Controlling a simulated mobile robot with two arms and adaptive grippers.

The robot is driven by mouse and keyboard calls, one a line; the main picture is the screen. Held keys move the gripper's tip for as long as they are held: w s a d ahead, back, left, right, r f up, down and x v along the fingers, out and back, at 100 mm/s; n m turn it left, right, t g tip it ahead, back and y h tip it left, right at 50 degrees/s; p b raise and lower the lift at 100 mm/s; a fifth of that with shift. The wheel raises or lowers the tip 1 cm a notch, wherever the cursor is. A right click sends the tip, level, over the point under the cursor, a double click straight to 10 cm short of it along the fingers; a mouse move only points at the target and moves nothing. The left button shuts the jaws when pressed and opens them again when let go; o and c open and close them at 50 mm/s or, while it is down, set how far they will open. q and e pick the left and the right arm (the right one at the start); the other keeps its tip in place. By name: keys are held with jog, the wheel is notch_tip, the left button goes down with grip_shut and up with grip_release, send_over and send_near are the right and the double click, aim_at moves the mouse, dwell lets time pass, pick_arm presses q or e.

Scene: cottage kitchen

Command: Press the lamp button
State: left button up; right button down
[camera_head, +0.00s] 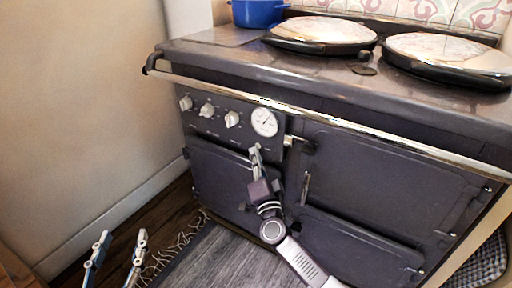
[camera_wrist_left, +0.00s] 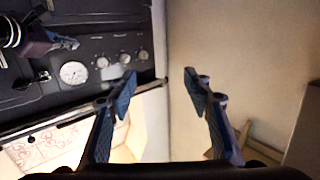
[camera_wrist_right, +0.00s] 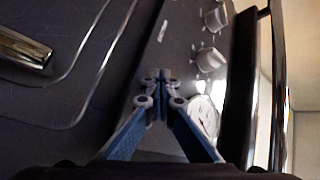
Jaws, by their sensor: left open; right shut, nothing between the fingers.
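The dark stove's control panel (camera_head: 225,122) carries several white knobs and a round white gauge (camera_head: 264,122). I cannot pick out the lamp button for certain; a small pale mark (camera_wrist_right: 162,31) shows on the panel in the right wrist view. My right gripper (camera_head: 256,150) is shut and empty, its tips at the panel's lower edge, just below the gauge; contact cannot be told. In the right wrist view its closed tips (camera_wrist_right: 160,76) hide part of the panel. My left gripper (camera_head: 122,238) is open and empty, low at the left, away from the stove.
A chrome rail (camera_head: 300,112) runs along the stove front above the panel. Oven doors (camera_head: 385,180) lie below and right. Two round hob lids (camera_head: 322,32) and a blue pot (camera_head: 258,12) are on top. A bare wall (camera_head: 80,100) stands left; a grey rug (camera_head: 215,262) lies in front.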

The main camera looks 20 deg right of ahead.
dwell(0.3)
pick_arm(q)
jog(key=shift+s+a+f+g+y+p, duration=0.2)
jog(key=shift+f+g, duration=0.25)
jog(key=shift+f, duration=0.45)
jog(key=shift+s+a+f+g+y+p, duration=0.1)
jog(key=shift+s+a+f+g, duration=0.1)
jog(key=shift+f+g, duration=0.45)
pick_arm(e)
jog(key=shift+s+a, duration=0.2)
jog(key=shift+s, duration=0.1)
pick_arm(q)
jog(key=shift+f, duration=0.25)
pick_arm(e)
jog(key=shift+a, duration=0.15)
pick_arm(q)
jog(key=s+a+f+g+y+p, duration=0.1)
jog(key=s+a+f+g+p, duration=0.1)
jog(key=s+f+g, duration=0.4)
jog(key=shift+s+a+f+y, duration=0.3)
jog(key=shift+s+a+f, duration=0.5)
jog(key=shift+f, duration=1.45)
pick_arm(e)
jog(key=shift+s+a, duration=0.95)
jog(key=shift+a, duration=0.2)
jog(key=shift+s+a, duration=0.9)
jog(key=shift+a, duration=0.2)
pick_arm(q)
jog(key=shift+s+d, duration=0.15)
